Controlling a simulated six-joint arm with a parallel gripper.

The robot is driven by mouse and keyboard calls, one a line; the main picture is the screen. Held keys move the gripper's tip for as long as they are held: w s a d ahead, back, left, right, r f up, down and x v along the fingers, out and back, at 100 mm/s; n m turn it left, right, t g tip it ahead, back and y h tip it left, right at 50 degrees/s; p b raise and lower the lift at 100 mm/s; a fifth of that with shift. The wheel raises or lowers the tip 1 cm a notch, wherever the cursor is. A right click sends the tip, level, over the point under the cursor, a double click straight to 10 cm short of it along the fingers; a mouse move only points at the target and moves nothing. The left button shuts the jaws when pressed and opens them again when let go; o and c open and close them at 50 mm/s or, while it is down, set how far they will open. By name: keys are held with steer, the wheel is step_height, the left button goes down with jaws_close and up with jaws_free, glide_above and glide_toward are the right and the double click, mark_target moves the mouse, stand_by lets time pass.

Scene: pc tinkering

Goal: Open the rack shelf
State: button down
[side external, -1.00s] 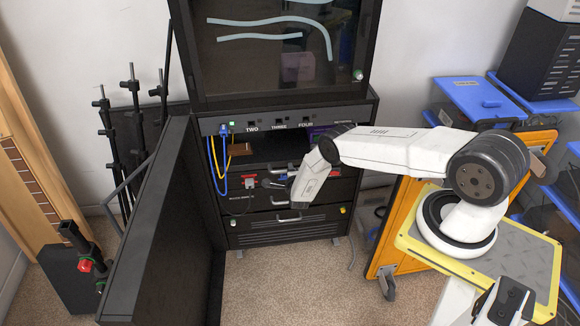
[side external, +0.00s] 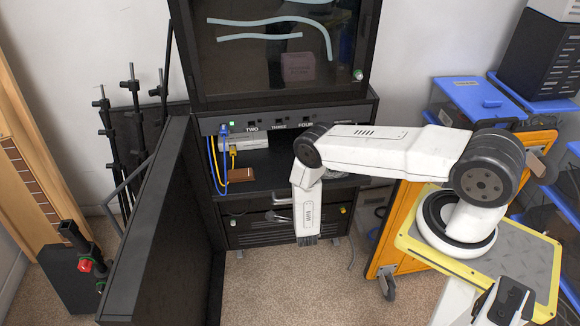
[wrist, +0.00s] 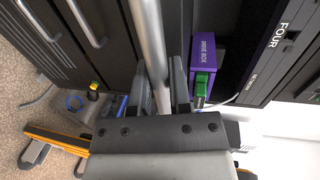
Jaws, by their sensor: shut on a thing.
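The rack shelf (side external: 272,181) is a black slab standing out from the cabinet front in the side view. A brown box (side external: 241,174) and a pale grey box (side external: 243,142) are on it or just behind its front. In the wrist view, a silver bar handle (wrist: 150,35) runs between the two dark fingers of my gripper (wrist: 160,82). The gripper is shut on this bar. In the side view, my white wrist hangs in front of the shelf's right part, and the grip itself is not clear.
The black cabinet's door (side external: 165,220) stands open at the left. Below the shelf is another drawer with a handle (side external: 282,201). A purple box (wrist: 205,50) with a green plug lies inside the rack. Blue and yellow cables hang at the left. Carpet in front is clear.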

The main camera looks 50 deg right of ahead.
steer(key=f+v, duration=0.2)
steer(key=v, duration=0.8)
steer(key=f+v, duration=0.2)
steer(key=v, duration=0.8)
steer(key=shift+s+a, duration=0.5)
steer(key=shift+a, duration=0.05)
steer(key=c, duration=0.6)
jaws_free()
steer(key=shift+f, duration=0.1)
steer(key=v, duration=0.7)
steer(key=shift+s+a, duration=0.2)
steer(key=shift+s, duration=0.05)
